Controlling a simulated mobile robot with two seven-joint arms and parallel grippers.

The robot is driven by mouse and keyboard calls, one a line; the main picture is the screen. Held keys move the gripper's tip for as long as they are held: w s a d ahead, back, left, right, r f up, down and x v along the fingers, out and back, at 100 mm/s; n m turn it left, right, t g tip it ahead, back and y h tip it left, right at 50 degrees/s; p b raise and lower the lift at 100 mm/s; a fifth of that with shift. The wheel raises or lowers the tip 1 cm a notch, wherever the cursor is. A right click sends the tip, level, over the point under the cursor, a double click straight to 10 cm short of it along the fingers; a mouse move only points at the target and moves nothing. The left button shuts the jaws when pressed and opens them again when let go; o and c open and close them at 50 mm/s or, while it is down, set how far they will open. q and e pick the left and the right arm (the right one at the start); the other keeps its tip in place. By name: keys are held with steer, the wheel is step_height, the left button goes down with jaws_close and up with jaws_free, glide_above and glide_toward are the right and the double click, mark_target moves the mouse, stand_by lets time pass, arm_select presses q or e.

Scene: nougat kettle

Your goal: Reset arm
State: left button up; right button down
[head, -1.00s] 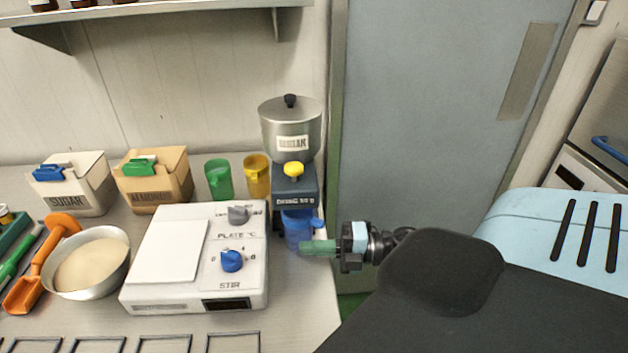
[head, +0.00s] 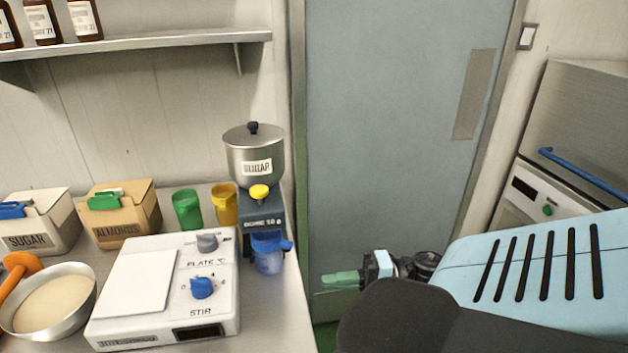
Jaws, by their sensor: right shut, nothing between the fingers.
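My right gripper (head: 342,280) is in the head view, right of the counter's edge and in front of the grey-blue door. Its green fingers are shut with nothing between them, pointing left. A blue cup (head: 268,257) stands under the sugar dispenser (head: 255,160), to the left of the fingers and apart from them. My left gripper is not in view.
The white hot plate (head: 135,282) with knobs stands on the counter. A bowl of pale powder (head: 52,303), a sugar box (head: 38,222), an almonds box (head: 118,215), a green cup (head: 187,210) and a yellow cup (head: 225,206) are nearby. A steel appliance (head: 590,130) stands at right.

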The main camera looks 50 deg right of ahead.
steer(key=shift+s+d, duration=0.2)
steer(key=shift+d, duration=0.15)
steer(key=s+a+f+m+t+h+p, duration=0.1)
steer(key=s+a+f+m+h, duration=0.15)
steer(key=f+m+h, duration=0.45)
steer(key=s+a+f+m+t+h+p, duration=0.1)
steer(key=s+a+f+m+h, duration=0.15)
steer(key=f+m, duration=0.55)
arm_select(q)
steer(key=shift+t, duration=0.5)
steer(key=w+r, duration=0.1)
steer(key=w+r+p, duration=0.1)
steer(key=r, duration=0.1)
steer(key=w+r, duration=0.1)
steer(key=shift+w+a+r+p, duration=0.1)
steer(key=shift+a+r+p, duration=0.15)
steer(key=shift+p, duration=0.05)
arm_select(e)
steer(key=s+a+f+m+g, duration=0.3)
steer(key=s+a+f+m, duration=0.1)
steer(key=a, duration=0.4)
steer(key=s+a+f+m+g+h, duration=0.1)
steer(key=s+a+f+m+g, duration=0.2)
steer(key=s+a+m, duration=0.2)
steer(key=s+a, duration=0.1)
steer(key=a, duration=0.2)
steer(key=shift+s+f+m, duration=0.25)
steer(key=shift+f+m, duration=0.15)
